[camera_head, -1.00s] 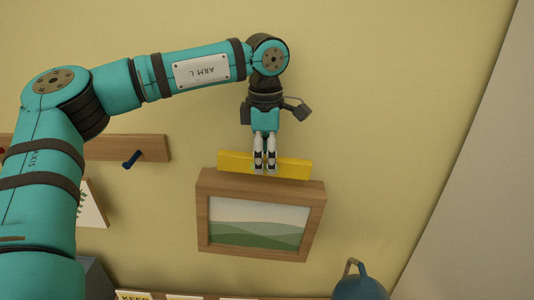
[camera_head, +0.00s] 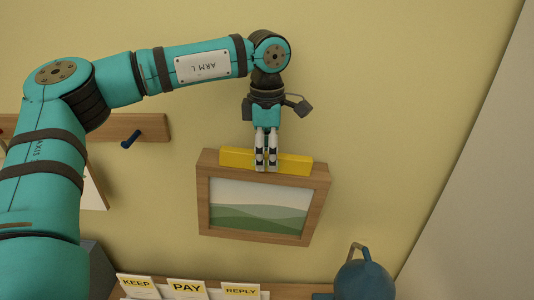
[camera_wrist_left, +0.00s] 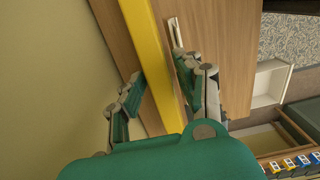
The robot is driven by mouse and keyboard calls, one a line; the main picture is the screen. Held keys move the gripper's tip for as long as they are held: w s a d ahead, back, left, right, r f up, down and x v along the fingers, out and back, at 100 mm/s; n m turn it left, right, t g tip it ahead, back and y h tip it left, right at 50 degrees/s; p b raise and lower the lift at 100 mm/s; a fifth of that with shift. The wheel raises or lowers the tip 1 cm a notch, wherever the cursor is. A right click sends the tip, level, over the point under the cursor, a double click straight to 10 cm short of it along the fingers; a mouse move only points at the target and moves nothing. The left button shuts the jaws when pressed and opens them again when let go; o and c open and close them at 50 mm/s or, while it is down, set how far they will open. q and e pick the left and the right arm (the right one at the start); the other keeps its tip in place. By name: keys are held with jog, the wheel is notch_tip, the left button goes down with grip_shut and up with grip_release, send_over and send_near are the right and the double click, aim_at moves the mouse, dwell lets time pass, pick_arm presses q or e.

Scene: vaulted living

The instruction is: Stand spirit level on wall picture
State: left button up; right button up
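The spirit level is a long yellow bar (camera_head: 297,164). It lies lengthwise along the top edge of the wall picture (camera_head: 203,208), a wooden frame around a green hill scene. The level looks to rest on that top edge; a small gap cannot be ruled out. My left gripper (camera_head: 266,168) points down at the middle of the level, its fingers on either side of it. My right gripper is out of view.
A wooden peg rail (camera_head: 150,127) with a blue peg is on the wall at left. Below is a rack with KEEP, PAY and REPLY cards (camera_head: 187,289). A blue watering can or kettle (camera_head: 362,283) stands lower right. The wall right of the picture is clear.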

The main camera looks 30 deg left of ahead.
pick_arm(q)
jog(key=shift+o, duration=0.9)
notch_tip(320, 180, up, 12)
dwell(0.5)
